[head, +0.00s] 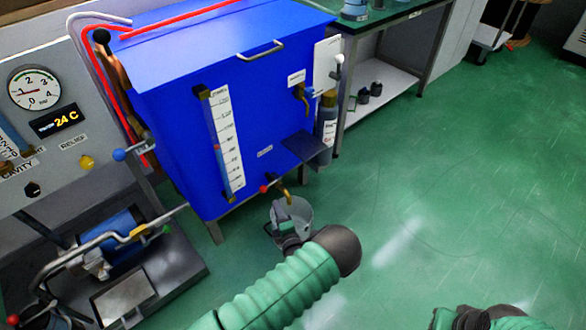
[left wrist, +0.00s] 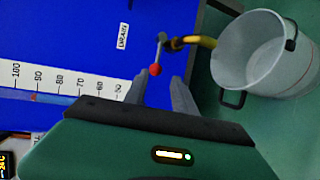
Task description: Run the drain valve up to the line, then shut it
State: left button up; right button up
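The drain valve has a brass spout (head: 287,196) and a lever with a red knob (head: 263,189), low on the blue tank's front. In the left wrist view the red knob (left wrist: 155,70) lies just beyond and between the fingertips of my left gripper (left wrist: 158,82), which is open and empty. The spout (left wrist: 195,41) points toward a clear bucket (left wrist: 262,55). In the head view my left gripper (head: 283,210) overlaps the bucket (head: 304,212). The sight gauge (head: 225,140) shows a red mark partway up its scale. My right gripper (head: 470,318) is mostly cut off.
The blue tank (head: 180,110) stands beside a panel with a dial (head: 33,87). A small dark shelf (head: 306,147) juts from the tank above the valve. A pump unit (head: 110,240) sits at lower left. The green floor (head: 450,180) on the right is clear.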

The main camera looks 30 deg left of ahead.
aim_at(268, 185)
pick_arm(q)
jog(key=b+x, duration=0.8)
jog(key=x, duration=0.8)
jog(key=shift+w+a+b, duration=0.1)
jog(key=shift+b, duration=0.3)
jog(key=shift+w+a+r, duration=0.1)
jog(key=shift+w+r, duration=0.05)
jog(key=shift+c, duration=0.4)
